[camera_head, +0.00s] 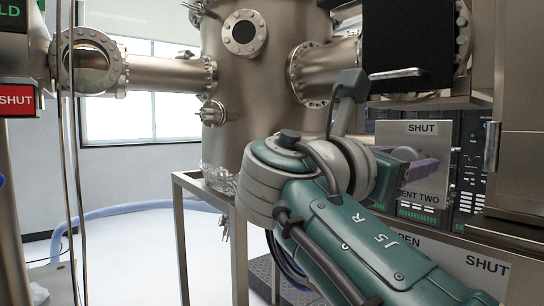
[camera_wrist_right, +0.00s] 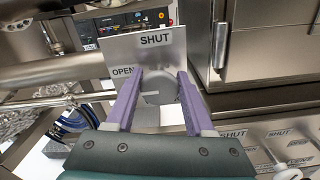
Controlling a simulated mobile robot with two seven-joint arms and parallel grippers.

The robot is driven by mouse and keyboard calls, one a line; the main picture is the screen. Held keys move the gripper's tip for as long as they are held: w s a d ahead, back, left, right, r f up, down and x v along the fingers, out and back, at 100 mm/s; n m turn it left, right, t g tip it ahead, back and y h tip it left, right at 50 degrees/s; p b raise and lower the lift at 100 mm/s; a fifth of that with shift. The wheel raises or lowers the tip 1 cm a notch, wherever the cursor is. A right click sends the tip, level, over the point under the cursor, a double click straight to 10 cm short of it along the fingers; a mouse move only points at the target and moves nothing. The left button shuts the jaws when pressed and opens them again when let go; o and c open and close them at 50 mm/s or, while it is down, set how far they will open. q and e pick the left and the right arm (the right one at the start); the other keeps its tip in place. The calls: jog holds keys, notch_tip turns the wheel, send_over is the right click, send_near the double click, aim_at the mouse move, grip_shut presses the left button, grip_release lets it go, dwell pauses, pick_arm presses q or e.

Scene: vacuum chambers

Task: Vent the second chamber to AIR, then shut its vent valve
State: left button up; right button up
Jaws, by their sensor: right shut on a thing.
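The vent plate (camera_head: 425,190) reads "SHUT" at its top and, partly covered, "ENT TWO" below. In the right wrist view the plate (camera_wrist_right: 118,48) shows "SHUT" above and "OPEN" at the left of a round grey valve knob (camera_wrist_right: 157,90). My right gripper (camera_wrist_right: 160,77) has its purple fingers on both sides of the knob and is shut on it. In the head view the right gripper (camera_head: 420,168) is at the plate, and my wrist hides the knob. A pale mark lies across the knob; its exact pointing is unclear. My left gripper is not in view.
A large steel chamber (camera_head: 265,80) with flanged ports stands on a metal frame (camera_head: 183,238). A red "SHUT" sign (camera_head: 16,101) is at the far left. Another panel (camera_head: 485,265) with "OPEN" and "SHUT" lies below the plate. A steel cabinet (camera_wrist_right: 265,50) stands close at the right.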

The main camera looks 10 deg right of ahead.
grip_shut()
jog(key=shift+m, duration=0.3)
jog(key=m, duration=0.2)
jog(key=shift+s+f+m, duration=0.1)
jog(key=shift+f+m, duration=0.05)
jog(key=shift+m, duration=0.15)
jog(key=m+b, duration=0.1)
jog(key=m, duration=0.3)
jog(key=shift+f+m, duration=0.15)
jog(key=shift+m, duration=0.15)
jog(key=m+b, duration=0.1)
jog(key=m, duration=0.1)
jog(key=m+b, duration=0.2)
jog(key=shift+s+d+f+m, duration=0.1)
jog(key=shift+f+m, duration=0.05)
jog(key=shift+m, duration=0.15)
jog(key=m+b, duration=0.2)
jog(key=m, duration=0.1)
jog(key=shift+m+b, duration=0.9)
jog(key=shift+m, duration=0.2)
